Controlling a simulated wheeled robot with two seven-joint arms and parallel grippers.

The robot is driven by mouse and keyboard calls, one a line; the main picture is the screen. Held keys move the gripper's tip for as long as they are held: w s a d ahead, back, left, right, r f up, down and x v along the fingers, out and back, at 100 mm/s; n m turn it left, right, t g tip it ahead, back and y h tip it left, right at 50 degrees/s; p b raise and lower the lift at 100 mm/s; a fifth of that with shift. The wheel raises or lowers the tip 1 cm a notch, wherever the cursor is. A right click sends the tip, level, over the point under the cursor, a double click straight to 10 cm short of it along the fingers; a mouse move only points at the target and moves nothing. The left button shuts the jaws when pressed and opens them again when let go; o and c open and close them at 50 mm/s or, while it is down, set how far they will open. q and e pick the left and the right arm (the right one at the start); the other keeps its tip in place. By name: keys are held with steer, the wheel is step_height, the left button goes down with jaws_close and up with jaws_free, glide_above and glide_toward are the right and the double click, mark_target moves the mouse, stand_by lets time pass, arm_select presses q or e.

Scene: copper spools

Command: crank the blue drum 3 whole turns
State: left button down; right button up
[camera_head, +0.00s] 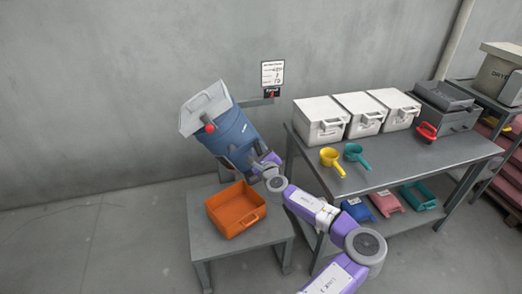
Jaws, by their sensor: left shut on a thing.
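The blue drum (232,133) is tilted, with its grey lid end (206,106) up and to the left. A red knob (210,128) shows near the lid. My left gripper (250,163) is at the drum's lower right side, at the end of the purple and white arm. It is shut on what looks like the drum's crank, though the gripped part is mostly hidden by the gripper and wrist. My right gripper is not in view.
An orange bin (236,209) stands on a low grey table (267,237) below the drum. On the workbench (375,174) are white boxes (320,120), a yellow scoop (332,159), a teal scoop (355,154) and a red scoop (427,131). A small sign (272,75) hangs on the wall.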

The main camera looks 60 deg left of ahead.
arm_select(q)
step_height(320, 180, down, 8)
steer(key=m+b, duration=0.4)
steer(key=m, duration=0.5)
steer(key=shift+w, duration=0.25)
steer(key=c, duration=0.9)
jaws_free()
steer(key=shift+o, duration=0.2)
steer(key=shift+d, duration=0.1)
steer(key=s+d+p, duration=0.1)
steer(key=d, duration=0.6)
steer(key=shift+d, duration=0.2)
